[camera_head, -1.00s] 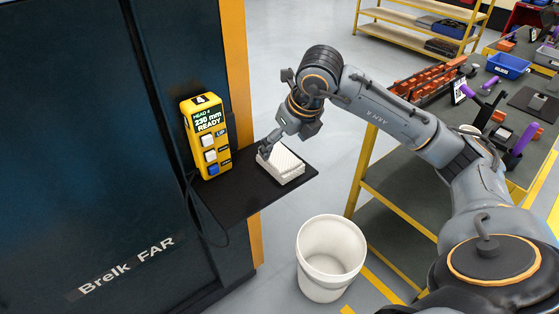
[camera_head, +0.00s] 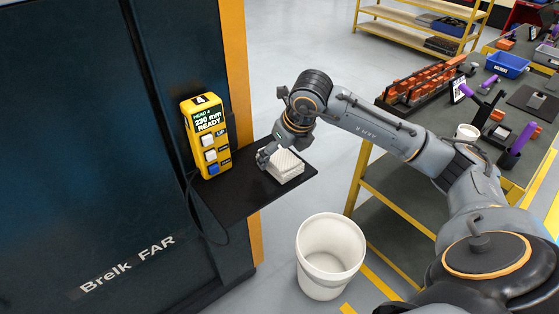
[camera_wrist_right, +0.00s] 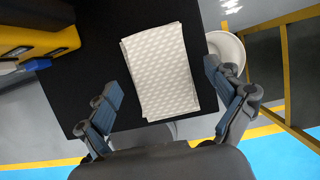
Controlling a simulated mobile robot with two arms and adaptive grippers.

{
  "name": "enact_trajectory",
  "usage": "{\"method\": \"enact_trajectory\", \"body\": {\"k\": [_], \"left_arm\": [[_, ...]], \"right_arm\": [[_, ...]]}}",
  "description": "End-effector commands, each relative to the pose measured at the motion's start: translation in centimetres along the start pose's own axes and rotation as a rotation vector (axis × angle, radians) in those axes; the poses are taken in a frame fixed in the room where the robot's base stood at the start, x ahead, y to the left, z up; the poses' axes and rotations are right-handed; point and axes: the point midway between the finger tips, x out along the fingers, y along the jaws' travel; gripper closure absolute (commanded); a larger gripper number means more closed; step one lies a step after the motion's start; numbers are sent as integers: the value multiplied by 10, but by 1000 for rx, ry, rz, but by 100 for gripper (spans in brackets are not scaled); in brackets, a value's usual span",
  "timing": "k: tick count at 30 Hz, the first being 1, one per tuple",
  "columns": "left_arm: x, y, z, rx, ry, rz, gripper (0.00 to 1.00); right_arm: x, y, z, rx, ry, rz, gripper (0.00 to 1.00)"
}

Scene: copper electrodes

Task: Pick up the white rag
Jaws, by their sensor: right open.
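The white rag (camera_head: 287,167) is a folded, textured stack lying on the black shelf (camera_head: 240,196) that juts from the dark machine. It also shows in the right wrist view (camera_wrist_right: 160,72), upright in the picture and between the two fingers. My right gripper (camera_head: 264,158) is at the left edge of the rag in the head view. In the wrist view its fingers (camera_wrist_right: 165,102) are spread wide, with one on either side of the rag and neither seen touching it. The exact height of the fingers over the shelf is hard to tell. My left gripper is not in view.
A white bin (camera_head: 330,256) is on the floor below the shelf's right side. A workbench (camera_head: 425,117) with tools, an orange rack and blue bins is at the right.

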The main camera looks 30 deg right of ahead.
Motion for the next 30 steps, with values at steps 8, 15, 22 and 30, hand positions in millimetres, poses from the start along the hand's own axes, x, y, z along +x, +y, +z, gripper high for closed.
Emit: {"method": "enact_trajectory", "body": {"k": [8,15,22,30], "left_arm": [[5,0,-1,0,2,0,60],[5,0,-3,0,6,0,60],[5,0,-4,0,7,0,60],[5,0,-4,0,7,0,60]], "right_arm": [[3,0,-2,0,0,0,8],[3,0,-1,0,0,0,8],[3,0,-1,0,0,0,36],[3,0,-2,0,0,0,66]]}}
